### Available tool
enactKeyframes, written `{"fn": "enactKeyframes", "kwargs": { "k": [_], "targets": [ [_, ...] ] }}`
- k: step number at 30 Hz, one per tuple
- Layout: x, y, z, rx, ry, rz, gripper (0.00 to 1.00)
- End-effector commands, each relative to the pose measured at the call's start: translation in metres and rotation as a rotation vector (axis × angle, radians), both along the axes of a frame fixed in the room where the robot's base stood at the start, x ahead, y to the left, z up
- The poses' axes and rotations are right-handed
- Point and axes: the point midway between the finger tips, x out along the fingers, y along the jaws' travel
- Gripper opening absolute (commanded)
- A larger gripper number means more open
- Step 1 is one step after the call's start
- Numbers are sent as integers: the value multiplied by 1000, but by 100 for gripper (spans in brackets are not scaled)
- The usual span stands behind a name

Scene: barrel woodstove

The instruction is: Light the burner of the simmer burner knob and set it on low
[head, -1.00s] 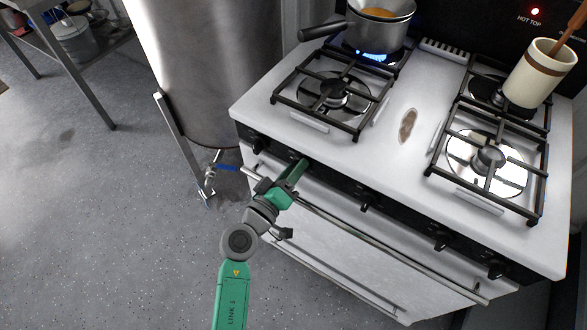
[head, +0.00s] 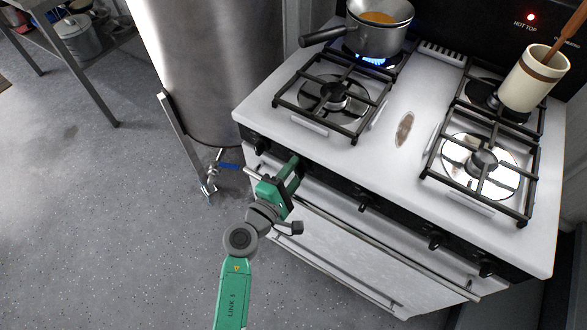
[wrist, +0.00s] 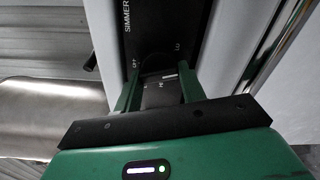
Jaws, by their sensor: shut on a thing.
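My gripper (head: 292,166) is at the black front panel of the white stove (head: 385,150), at the knob second from the left. In the wrist view, my green fingers (wrist: 158,85) stand either side of a dark knob (wrist: 160,66) and are shut on it. The word SIMMER and dial marks show on the panel (wrist: 132,42) around it. In the head view my gripper hides this knob. The front left burner (head: 335,96) shows no flame. A blue flame (head: 370,60) burns at the back left burner.
A saucepan (head: 380,35) with orange contents sits over the flame. A cream crock (head: 533,78) with a wooden utensil stands at the back right. Other knobs (head: 362,203) line the panel. An oven rail (head: 345,232) runs below, and a steel vessel (head: 215,70) stands left.

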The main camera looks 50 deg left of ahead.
Motion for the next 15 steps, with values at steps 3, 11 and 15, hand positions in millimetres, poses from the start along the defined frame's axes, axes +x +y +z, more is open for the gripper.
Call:
{"fn": "enactKeyframes", "kwargs": {
  "k": [3, 11, 15],
  "targets": [
    [0, 0, 2, -102, -24, 0, 17],
    [0, -1, 1, -311, -73, 0, 17],
    [0, -1, 0, -400, -96, 0, 17]
  ]
}}
